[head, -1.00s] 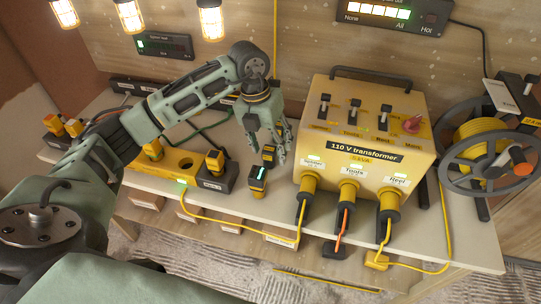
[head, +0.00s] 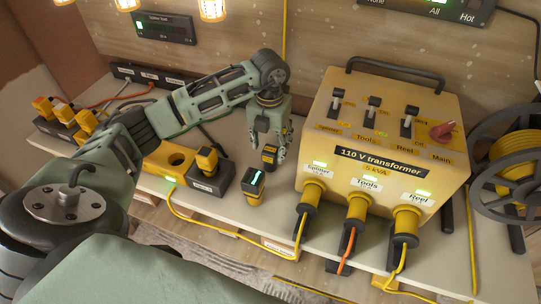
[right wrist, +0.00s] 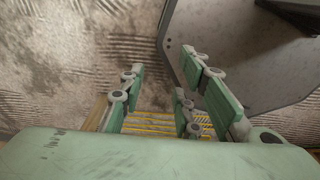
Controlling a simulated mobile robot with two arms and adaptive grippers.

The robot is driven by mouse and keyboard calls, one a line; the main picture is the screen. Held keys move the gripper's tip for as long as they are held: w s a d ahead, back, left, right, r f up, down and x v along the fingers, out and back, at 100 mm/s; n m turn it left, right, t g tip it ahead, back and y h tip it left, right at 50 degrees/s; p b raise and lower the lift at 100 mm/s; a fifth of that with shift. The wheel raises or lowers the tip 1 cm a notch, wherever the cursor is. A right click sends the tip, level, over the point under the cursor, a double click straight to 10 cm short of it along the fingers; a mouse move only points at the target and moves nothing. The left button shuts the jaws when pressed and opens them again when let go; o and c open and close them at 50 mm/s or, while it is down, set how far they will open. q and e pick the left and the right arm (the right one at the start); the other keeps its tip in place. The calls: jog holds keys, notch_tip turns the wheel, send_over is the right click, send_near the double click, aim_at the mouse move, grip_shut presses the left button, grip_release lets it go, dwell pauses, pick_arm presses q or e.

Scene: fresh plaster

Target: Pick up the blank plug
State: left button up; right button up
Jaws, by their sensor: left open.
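Two small loose black-and-yellow plugs stand on the bench left of the transformer. The nearer plug (head: 254,182) has a cyan stripe on its dark top. The farther plug (head: 269,158) has a small yellow label. I cannot tell from the markings which is the blank one. My left gripper (head: 272,152) points down at the farther plug, its open fingers close beside and behind it. Whether they touch it is unclear. My right gripper (right wrist: 165,92) is open and empty in the right wrist view, over the floor.
The yellow 110 V transformer (head: 378,140) stands close to the right of my left gripper, with plugs and cables in its front. A yellow socket block (head: 170,160) and a dark box (head: 209,182) with a plug are to the left. A cable reel (head: 512,160) is at far right.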

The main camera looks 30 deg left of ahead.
aim_at(270, 149)
pick_arm(q)
jog(key=f, duration=0.2)
jog(key=p, duration=0.1)
jog(key=shift+w+f, duration=0.25)
jog(key=shift+f, duration=0.15)
jog(key=shift+w+f, duration=0.1)
jog(key=shift+f, duration=0.5)
jog(key=shift+a, duration=0.1)
jog(key=c, duration=0.9)
jog(key=shift+r, duration=0.1)
jog(key=c, duration=0.4)
pick_arm(e)
jog(key=shift+w+a+r, duration=0.15)
jog(key=shift+w+r, duration=0.3)
jog(key=shift+r, duration=0.35)
pick_arm(q)
jog(key=shift+o, duration=0.2)
jog(key=shift+r, duration=0.1)
